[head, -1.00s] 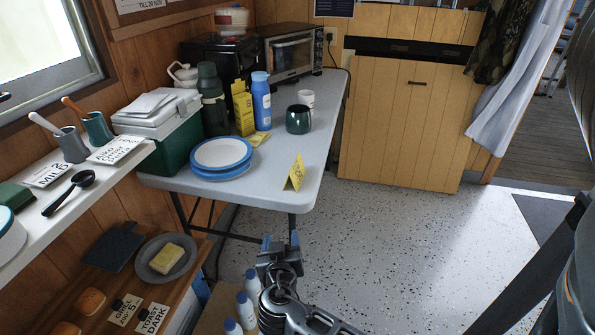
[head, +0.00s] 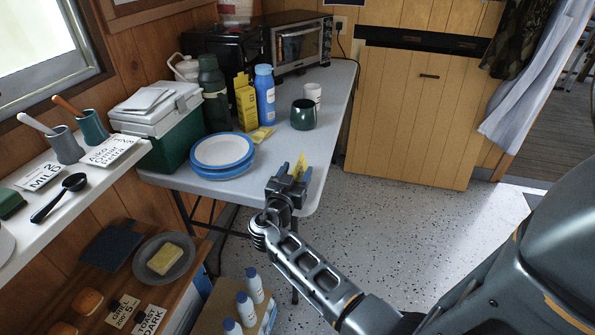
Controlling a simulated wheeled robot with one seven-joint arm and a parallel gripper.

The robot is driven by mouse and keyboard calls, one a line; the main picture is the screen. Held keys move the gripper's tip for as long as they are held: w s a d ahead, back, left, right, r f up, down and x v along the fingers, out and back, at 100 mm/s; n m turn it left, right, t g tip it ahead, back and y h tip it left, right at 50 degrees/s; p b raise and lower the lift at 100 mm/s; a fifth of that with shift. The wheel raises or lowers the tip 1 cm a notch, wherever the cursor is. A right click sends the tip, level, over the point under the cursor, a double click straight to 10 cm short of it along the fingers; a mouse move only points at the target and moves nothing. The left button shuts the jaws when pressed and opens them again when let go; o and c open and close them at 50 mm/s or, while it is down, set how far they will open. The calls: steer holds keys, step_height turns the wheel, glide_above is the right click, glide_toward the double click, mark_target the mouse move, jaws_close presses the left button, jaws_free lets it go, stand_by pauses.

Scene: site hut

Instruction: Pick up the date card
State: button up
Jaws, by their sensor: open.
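The gripper hides the lower part of the card. I cannot tell whether the card is between the fingers or just beyond them.
Blue-rimmed plates (head: 222,152) are stacked left of my gripper. A green mug (head: 303,114), a blue bottle (head: 265,97), a yellow box (head: 245,102) and a green cool box (head: 165,125) stand farther back. White-and-blue bottles (head: 246,310) stand below. The table's right side is clear.

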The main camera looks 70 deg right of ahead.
steer(key=shift+d, duration=0.65)
steer(key=shift+c, duration=0.3)
steer(key=c, duration=1)
steer(key=shift+o, duration=0.2)
steer(key=shift+r, duration=0.1)
